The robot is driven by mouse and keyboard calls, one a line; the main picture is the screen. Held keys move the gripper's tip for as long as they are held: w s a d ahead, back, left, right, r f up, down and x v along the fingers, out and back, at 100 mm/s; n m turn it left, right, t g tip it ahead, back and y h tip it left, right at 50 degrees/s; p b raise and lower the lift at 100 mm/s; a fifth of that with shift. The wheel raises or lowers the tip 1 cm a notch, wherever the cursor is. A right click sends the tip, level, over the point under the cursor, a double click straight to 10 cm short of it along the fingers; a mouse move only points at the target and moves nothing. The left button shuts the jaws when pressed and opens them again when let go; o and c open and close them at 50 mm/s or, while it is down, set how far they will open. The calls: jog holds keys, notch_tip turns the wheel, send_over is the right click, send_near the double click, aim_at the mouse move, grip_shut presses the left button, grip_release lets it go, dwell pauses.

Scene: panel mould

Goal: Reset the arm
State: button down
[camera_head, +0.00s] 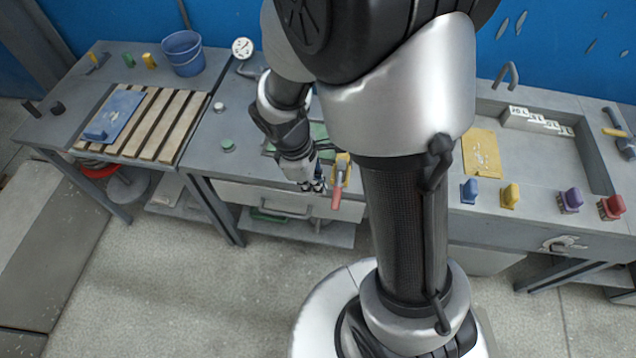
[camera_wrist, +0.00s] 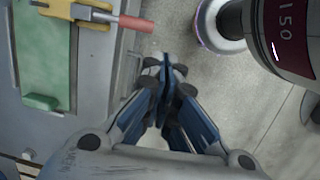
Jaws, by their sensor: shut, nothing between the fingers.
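My arm fills the middle of the head view. My gripper (camera_head: 314,186) points down at the front edge of the grey workbench, above the drawer front (camera_head: 290,200). In the wrist view my gripper (camera_wrist: 168,75) has its fingers together, with nothing between them. It hangs over the floor just off the bench edge. A yellow clamp with a red handle (camera_head: 339,180) is close to the right of the gripper in the head view. The clamp (camera_wrist: 90,14) is at the upper left in the wrist view, apart from the fingers.
A green panel (camera_wrist: 45,45) lies beside the clamp. A slatted wooden rack (camera_head: 155,115) with a blue board (camera_head: 115,112) and a blue bucket (camera_head: 183,52) stand at left. At right are a sink bench, a yellow sheet (camera_head: 481,153) and several coloured blocks. The floor (camera_head: 180,280) in front is clear.

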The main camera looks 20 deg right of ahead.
jog(key=shift+r, duration=0.1)
dwell(0.3)
jog(key=s+a+r+m+t+y+b, duration=0.1)
jog(key=s+r+m+t, duration=0.1)
jog(key=s+r+m, duration=0.3)
jog(key=s+a+r+m+t+y+b, duration=0.1)
jog(key=s+r+m+t, duration=0.2)
jog(key=r, duration=1)
jog(key=s+m, duration=0.3)
jog(key=s, duration=0.1)
jog(key=shift+s+r, duration=0.25)
jog(key=shift+r, duration=0.1)
